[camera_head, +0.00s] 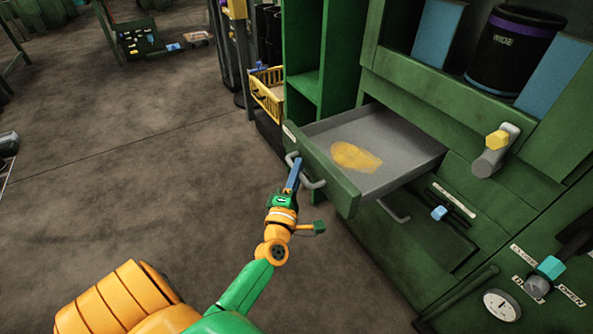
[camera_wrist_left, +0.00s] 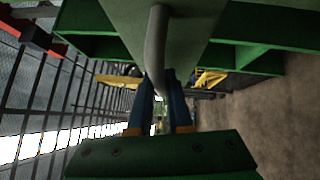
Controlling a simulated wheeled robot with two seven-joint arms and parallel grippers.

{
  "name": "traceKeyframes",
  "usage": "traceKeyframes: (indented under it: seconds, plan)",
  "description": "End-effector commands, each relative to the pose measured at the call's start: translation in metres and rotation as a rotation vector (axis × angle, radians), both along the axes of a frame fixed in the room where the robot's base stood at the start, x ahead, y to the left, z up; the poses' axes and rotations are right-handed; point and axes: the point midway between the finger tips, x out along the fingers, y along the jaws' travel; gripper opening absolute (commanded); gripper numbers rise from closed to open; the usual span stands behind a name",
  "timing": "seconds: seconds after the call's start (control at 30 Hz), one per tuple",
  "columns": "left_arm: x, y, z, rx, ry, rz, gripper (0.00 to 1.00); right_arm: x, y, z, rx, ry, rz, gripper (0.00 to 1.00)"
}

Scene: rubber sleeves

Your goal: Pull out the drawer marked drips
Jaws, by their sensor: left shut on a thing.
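A green-fronted drawer (camera_head: 318,173) with a grey inside stands pulled out of the green cabinet in the head view. A yellow stain lies on its grey floor (camera_head: 395,165). A small pale label sits at the far end of its front; I cannot read it. My left gripper (camera_head: 294,172) is shut on the drawer's grey bar handle (camera_head: 311,183). In the left wrist view the handle (camera_wrist_left: 155,50) runs down between the blue fingers (camera_wrist_left: 160,105) of the gripper. My right gripper does not show.
Below the drawer is another handle (camera_head: 394,212). A yellow basket (camera_head: 267,93) stands beyond the drawer. To the right are a yellow-tipped grey fitting (camera_head: 490,155), a gauge (camera_head: 502,305) and a teal-handled valve (camera_head: 549,268). The floor (camera_head: 150,180) at left is clear.

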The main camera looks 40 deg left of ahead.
Motion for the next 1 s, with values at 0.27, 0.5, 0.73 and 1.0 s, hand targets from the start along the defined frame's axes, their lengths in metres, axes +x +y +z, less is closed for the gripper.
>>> traceKeyframes:
  seconds: [0.27, 0.5, 0.73, 1.0]
  plan:
    - [0.000, 0.000, 0.001, 0.000, -0.001, 0.000, 0.47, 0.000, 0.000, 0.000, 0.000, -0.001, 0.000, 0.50]
    - [-0.001, 0.000, 0.000, 0.000, -0.001, 0.000, 0.47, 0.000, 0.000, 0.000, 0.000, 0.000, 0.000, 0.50]
    - [-0.038, -0.016, -0.006, -0.001, 0.003, 0.000, 0.47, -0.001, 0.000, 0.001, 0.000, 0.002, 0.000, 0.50]
    - [-0.065, -0.028, -0.009, 0.000, 0.000, 0.000, 0.47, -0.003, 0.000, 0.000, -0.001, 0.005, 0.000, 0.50]
